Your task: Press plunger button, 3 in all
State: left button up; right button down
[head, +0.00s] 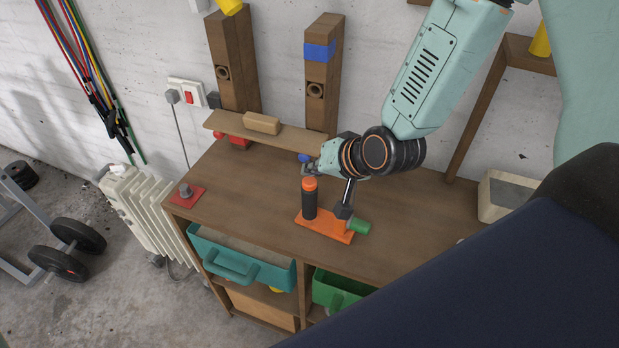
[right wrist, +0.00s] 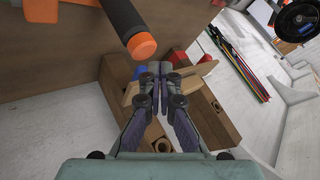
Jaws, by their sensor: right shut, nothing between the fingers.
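An orange base (head: 338,232) on the wooden bench carries an upright black cylinder (head: 310,207) with an orange cap (head: 310,184), which looks like the plunger button. My right gripper (head: 306,171) is shut and empty, just behind and above the cap in the head view. In the right wrist view the cap (right wrist: 142,46) is just above and left of the shut fingertips (right wrist: 160,68); I see no clear contact. A grey knob on a red plate (head: 186,195) stands at the bench's left end, well away from the gripper. My left gripper is not in view.
A dark lever (head: 347,197) and a green cylinder (head: 359,227) are beside the black cylinder. A wooden shelf (head: 290,135) and two posts stand behind. A pale box (head: 497,197) sits on the right. Bench space left of the orange base is clear.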

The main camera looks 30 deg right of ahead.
aim_at(313, 183)
jog(key=shift+r, duration=0.1)
notch_tip(313, 183, up, 5)
jog(key=p, duration=0.4)
jog(key=shift+p, duration=0.4)
dwell(1.4)
